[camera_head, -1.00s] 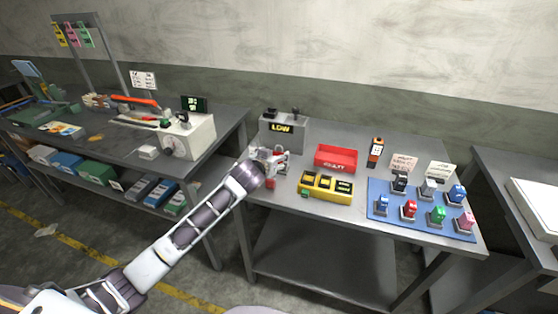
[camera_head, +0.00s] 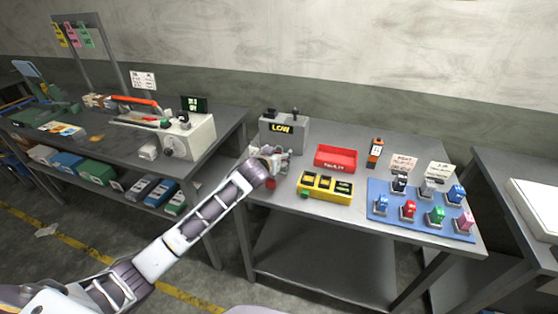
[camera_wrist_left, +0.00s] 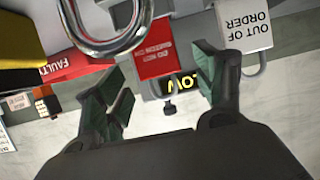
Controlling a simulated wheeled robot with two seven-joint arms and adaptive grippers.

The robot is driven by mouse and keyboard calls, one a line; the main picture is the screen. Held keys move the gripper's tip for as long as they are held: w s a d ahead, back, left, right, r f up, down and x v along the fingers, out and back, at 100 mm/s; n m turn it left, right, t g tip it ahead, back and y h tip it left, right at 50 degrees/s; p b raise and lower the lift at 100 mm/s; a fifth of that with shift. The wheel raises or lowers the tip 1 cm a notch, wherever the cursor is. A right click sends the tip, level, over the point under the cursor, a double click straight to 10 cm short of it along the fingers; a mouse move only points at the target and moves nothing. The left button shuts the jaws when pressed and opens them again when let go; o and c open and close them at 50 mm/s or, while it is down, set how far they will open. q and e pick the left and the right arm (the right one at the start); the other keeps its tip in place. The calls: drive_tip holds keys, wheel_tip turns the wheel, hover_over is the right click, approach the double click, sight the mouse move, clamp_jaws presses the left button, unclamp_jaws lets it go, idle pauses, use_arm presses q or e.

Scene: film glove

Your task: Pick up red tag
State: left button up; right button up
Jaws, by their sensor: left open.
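The red tag (camera_wrist_left: 155,60) with white lettering shows in the left wrist view, between the two spread fingers of my left gripper (camera_wrist_left: 160,85) and a little beyond them. The gripper is open and holds nothing. I cannot tell whether a finger touches the tag. A white OUT OF ORDER tag (camera_wrist_left: 243,28) is beside it on the right. In the head view my left gripper (camera_head: 270,158) is over the left end of the middle table, in front of the grey LOW box (camera_head: 284,130). A small red patch below it may be the tag. My right gripper is out of view.
A metal loop (camera_wrist_left: 105,35) is close to the wrist camera. The red FAULTY bin (camera_head: 335,158) and yellow tray (camera_head: 325,187) stand right of the gripper. A blue mat (camera_head: 420,222) with several coloured padlocks is farther right. A scale (camera_head: 190,138) stands on the left table.

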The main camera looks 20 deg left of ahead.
use_arm(q)
drive_tip(key=shift+x, duration=1.4)
drive_tip(key=c, duration=1)
drive_tip(key=shift+c, duration=0.2)
drive_tip(key=shift+r, duration=5.05)
